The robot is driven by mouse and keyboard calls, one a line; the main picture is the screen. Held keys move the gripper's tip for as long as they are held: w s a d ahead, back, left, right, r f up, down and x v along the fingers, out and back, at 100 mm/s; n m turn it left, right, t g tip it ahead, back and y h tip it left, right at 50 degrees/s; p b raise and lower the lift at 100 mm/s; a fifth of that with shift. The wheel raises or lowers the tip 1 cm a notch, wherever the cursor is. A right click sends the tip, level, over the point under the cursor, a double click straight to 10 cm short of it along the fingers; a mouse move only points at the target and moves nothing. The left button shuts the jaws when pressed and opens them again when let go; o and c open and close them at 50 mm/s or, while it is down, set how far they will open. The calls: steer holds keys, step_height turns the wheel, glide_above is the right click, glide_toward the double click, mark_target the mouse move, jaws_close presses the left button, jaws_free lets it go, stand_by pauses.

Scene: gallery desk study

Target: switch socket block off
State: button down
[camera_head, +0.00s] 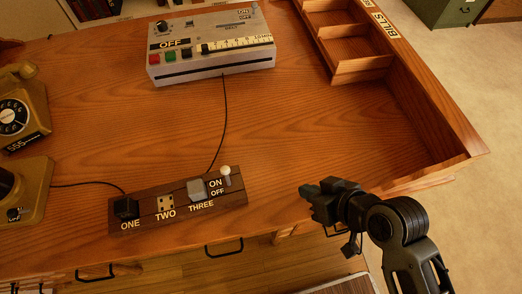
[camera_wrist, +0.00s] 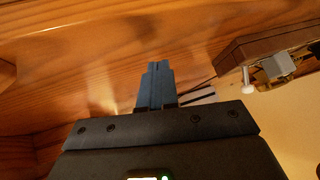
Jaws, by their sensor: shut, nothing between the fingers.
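The socket block (camera_head: 153,214) is a dark wooden strip near the desk's front edge, with sockets labelled ONE, TWO and THREE. Its small lever with a white knob (camera_head: 226,172) stands at its right end, beside the ON label, with OFF printed below. Black plugs or leads sit at ONE, and a grey plug (camera_head: 197,189) at THREE. My gripper (camera_head: 308,191) is shut and empty, to the right of the block and apart from it. In the wrist view the closed blue fingers (camera_wrist: 157,72) point at the wood, with the white knob (camera_wrist: 247,88) to their right.
A grey control box (camera_head: 210,60) marked OFF stands at the back, its cable running to the block. A wooden divided tray (camera_head: 420,85) lines the right edge. The desk between block and tray is clear.

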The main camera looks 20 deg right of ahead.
mark_target(227, 175)
steer(key=w+a+r+n+g, duration=0.1)
steer(key=w, duration=0.1)
steer(key=w+a+r+n+g+y, duration=0.1)
steer(key=w+r, duration=0.1)
steer(key=w, duration=0.1)
steer(key=w+a+r+n+g+y, duration=0.1)
steer(key=w+r, duration=0.1)
steer(key=w, duration=0.1)
steer(key=shift+w+a+n+g+p, duration=0.25)
steer(key=shift+n+g+p, duration=0.05)
steer(key=shift+p, duration=0.1)
steer(key=w+r+n+g+y, duration=0.1)
steer(key=w+r+n+g, duration=0.2)
steer(key=r, duration=0.4)
steer(key=shift+w+a+r, duration=0.15)
steer(key=shift+w+a, duration=0.1)
steer(key=shift+a, duration=0.1)
steer(key=b+x, duration=0.1)
steer(key=x, duration=0.3)
steer(key=b+x, duration=0.1)
steer(key=x, duration=0.4)
steer(key=shift+s+a, duration=0.2)
steer(key=shift+a, duration=0.05)
steer(key=s+a, duration=0.1)
steer(key=a, duration=0.1)
steer(key=shift+s+a+p, duration=0.3)
steer(key=shift+s+p, duration=0.05)
steer(key=shift+s+a, duration=0.25)
steer(key=shift+a, duration=0.15)
